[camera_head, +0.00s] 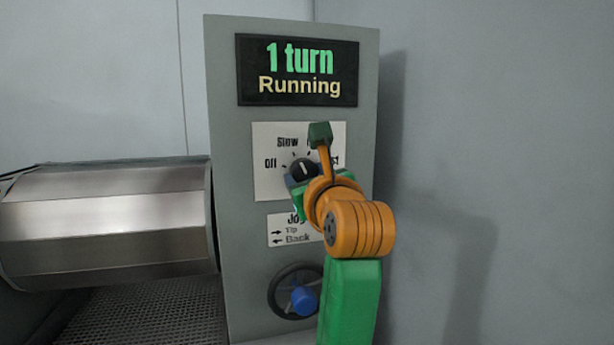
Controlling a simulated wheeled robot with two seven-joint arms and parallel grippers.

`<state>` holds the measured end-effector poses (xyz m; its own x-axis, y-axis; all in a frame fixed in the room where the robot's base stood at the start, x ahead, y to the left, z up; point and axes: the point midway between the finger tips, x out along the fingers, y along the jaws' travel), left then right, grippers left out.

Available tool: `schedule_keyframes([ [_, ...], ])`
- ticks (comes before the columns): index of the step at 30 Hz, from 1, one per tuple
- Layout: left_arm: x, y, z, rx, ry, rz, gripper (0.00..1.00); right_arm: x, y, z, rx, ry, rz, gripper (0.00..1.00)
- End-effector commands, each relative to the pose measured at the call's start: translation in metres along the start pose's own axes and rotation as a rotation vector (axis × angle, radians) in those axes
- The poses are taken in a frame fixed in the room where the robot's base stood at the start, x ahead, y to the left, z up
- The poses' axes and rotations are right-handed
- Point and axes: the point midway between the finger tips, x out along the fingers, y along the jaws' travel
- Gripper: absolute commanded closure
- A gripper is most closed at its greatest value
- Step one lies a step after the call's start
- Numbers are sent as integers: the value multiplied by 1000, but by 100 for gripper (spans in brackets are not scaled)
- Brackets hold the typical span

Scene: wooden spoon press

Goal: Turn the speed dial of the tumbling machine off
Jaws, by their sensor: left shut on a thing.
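The dark speed dial (301,165) sits on a white label plate (265,185) on the front of the grey control panel. The words Off and Slow show at its left and top; a word at the right is mostly hidden by my arm. A white mark on the dial points roughly upward, towards Slow. My left gripper (306,174) is shut on the dial, coming from the lower right. Its orange and green links hide the dial's lower right side. The display (297,70) above reads "1 turn" and "Running". My right gripper is not in view.
A metal drum (105,215) lies at the left beside the panel, above a dark perforated surface (145,315). Below the dial are a jog label (285,230) and a dark round knob with a blue centre (303,299). A bare grey wall is at the right.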

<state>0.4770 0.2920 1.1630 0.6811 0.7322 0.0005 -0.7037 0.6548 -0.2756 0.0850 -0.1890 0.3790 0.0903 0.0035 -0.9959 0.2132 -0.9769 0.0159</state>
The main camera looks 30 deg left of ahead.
Motion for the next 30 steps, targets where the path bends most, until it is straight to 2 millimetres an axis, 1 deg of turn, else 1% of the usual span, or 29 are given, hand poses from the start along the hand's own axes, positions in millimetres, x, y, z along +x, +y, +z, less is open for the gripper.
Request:
schedule_keyframes([
  [5,0,0,-1,-22,0,0,97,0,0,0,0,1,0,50],
  [11,0,-1,-2,-119,-1,-3,97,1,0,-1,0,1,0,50],
  [30,0,-1,-2,-659,-26,-9,97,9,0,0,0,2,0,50],
])
